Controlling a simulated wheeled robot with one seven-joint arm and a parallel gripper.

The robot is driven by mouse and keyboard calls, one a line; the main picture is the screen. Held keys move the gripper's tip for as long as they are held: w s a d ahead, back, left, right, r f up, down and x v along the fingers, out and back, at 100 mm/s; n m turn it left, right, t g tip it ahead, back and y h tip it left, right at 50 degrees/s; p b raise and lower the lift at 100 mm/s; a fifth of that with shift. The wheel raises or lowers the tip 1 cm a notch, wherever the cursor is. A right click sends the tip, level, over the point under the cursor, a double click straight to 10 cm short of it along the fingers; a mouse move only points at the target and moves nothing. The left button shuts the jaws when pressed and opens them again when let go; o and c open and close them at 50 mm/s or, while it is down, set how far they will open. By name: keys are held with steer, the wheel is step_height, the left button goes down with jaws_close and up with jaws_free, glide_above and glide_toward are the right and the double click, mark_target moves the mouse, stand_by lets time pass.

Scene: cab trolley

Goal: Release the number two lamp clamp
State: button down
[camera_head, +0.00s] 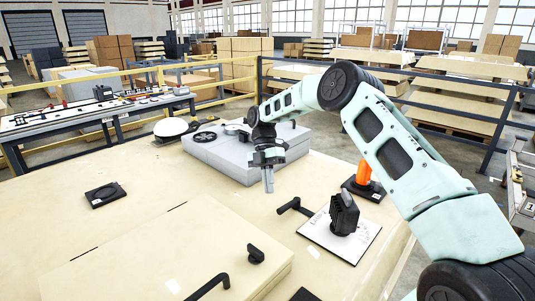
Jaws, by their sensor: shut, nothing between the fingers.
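No number two label is readable, so I cannot tell which fitting is the number two lamp clamp. A black upright fitting (344,213) stands on a white plate (318,238) on the cream surface, right of centre. A black handle (294,206) sticks out at the plate's left edge. An orange upright piece (363,172) stands on a dark base behind it, partly near my arm. My gripper (268,186) points down, shut and empty, in front of the grey box and left of the black fitting, apart from it.
The grey box (225,158) carries a black handwheel (205,137). A black square pad (105,194) lies on the left. A raised cream panel with a black knob (255,253) and black handle (208,287) is at the front. Yellow rails stand behind.

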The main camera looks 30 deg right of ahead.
steer(key=b+v, duration=0.1)
steer(key=v, duration=0.7)
steer(key=shift+r, duration=0.4)
steer(key=s+a+r+m+t+h, duration=0.1)
steer(key=s+a+r+m, duration=0.1)
steer(key=s+a, duration=0.35)
steer(key=s+a+r+m+t, duration=0.1)
steer(key=s+a+r, duration=0.15)
steer(key=a, duration=0.65)
steer(key=s+a+r+m+t+h, duration=0.1)
steer(key=s+a+m, duration=0.1)
steer(key=s+a, duration=0.45)
steer(key=s+a+m, duration=0.1)
steer(key=s, duration=0.4)
steer(key=s+a+m+t, duration=0.1)
steer(key=s+a+m, duration=0.1)
steer(key=s, duration=0.3)
steer(key=s+a+m, duration=0.2)
steer(key=s, duration=0.3)
steer(key=shift+a+f+t, duration=0.25)
steer(key=shift+f+t, duration=0.05)
steer(key=s+d+f+m+t, duration=0.1)
steer(key=s+d+f+m, duration=0.1)
steer(key=s, duration=0.4)
steer(key=s+d+f+m, duration=0.1)
steer(key=s+d+m, duration=0.1)
steer(key=s, duration=0.4)
steer(key=shift+s+f+m+t, duration=0.2)
steer(key=shift+f+m+t, duration=0.2)
steer(key=shift+m, duration=0.3)
